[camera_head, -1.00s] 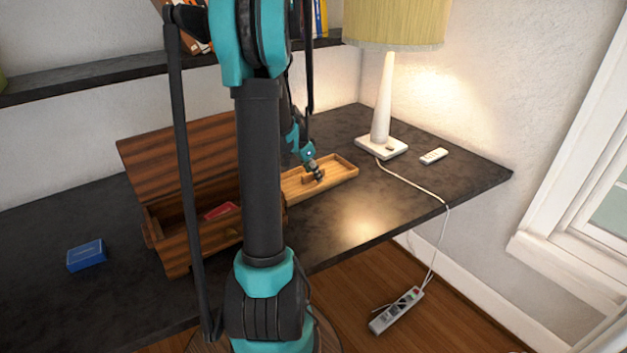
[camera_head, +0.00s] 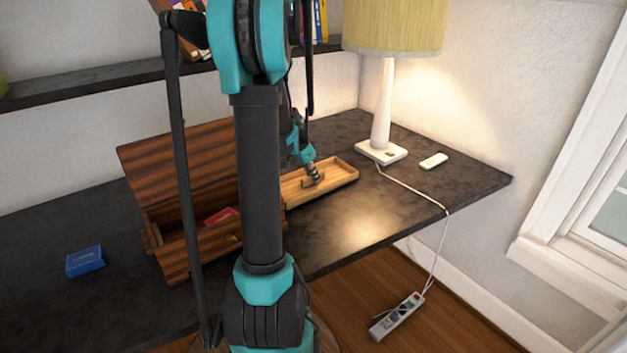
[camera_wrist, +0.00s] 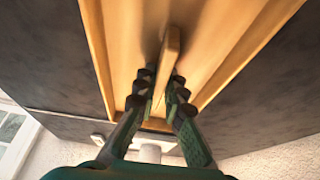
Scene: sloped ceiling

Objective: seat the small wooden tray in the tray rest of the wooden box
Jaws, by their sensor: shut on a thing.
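The small wooden tray (camera_head: 342,181) is light wood, long and shallow, on the dark tabletop right of the box in the head view. It also fills the top of the wrist view (camera_wrist: 205,40), with an upright handle (camera_wrist: 169,50) in its middle. My gripper (camera_head: 313,181) reaches down into the tray; in the wrist view its fingers (camera_wrist: 163,95) are closed on the handle from both sides. The wooden box (camera_head: 172,264) is dark striped wood with its lid (camera_head: 180,150) raised. My arm hides the box's right part and the tray's left end. I cannot make out the tray rest.
A red item (camera_head: 221,216) lies inside the box. A blue box (camera_head: 85,261) lies on the table (camera_head: 400,200) at left. A lamp (camera_head: 382,110) with a cord and a white remote (camera_head: 434,161) stand right of the tray. The table's front right is clear.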

